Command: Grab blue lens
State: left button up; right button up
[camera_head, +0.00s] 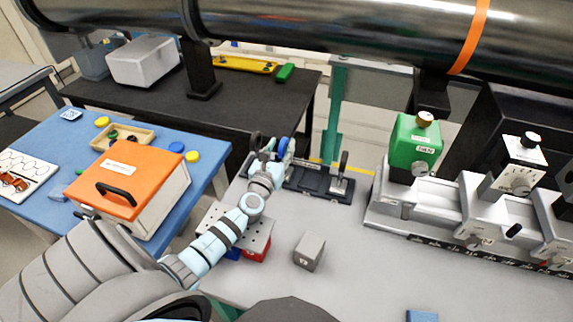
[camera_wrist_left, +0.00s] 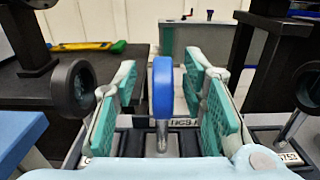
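The blue lens (camera_wrist_left: 163,87) stands upright on a metal post in a dark holder tray (camera_wrist_left: 75,160). In the wrist view it sits between the two green-padded fingers of my left gripper (camera_wrist_left: 165,95), which is open, with gaps on both sides. In the head view the blue lens (camera_head: 283,148) shows at the tip of my left gripper (camera_head: 272,160), partly hidden by it. A black-rimmed lens (camera_wrist_left: 73,87) stands left of the gripper in the wrist view, and another black one (camera_wrist_left: 310,87) stands to the right. My right gripper is not in view.
The holder tray lies at the grey table's far edge. A grey block (camera_head: 309,251) and a perforated plate (camera_head: 232,228) are on the table nearer me. A green device (camera_head: 415,145) stands to the right. A blue table (camera_head: 215,160) with an orange-lidded box (camera_head: 130,180) is left.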

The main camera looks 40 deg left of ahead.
pick_arm(q)
jog(key=x, duration=0.2)
jog(key=b+x, duration=0.1)
jog(key=x, duration=0.1)
jog(key=b+x, duration=0.1)
jog(key=x, duration=0.1)
jog(key=shift+f, duration=0.4)
jog(key=shift+s+d+r, duration=0.1)
jog(key=shift+s, duration=0.05)
grip_shut()
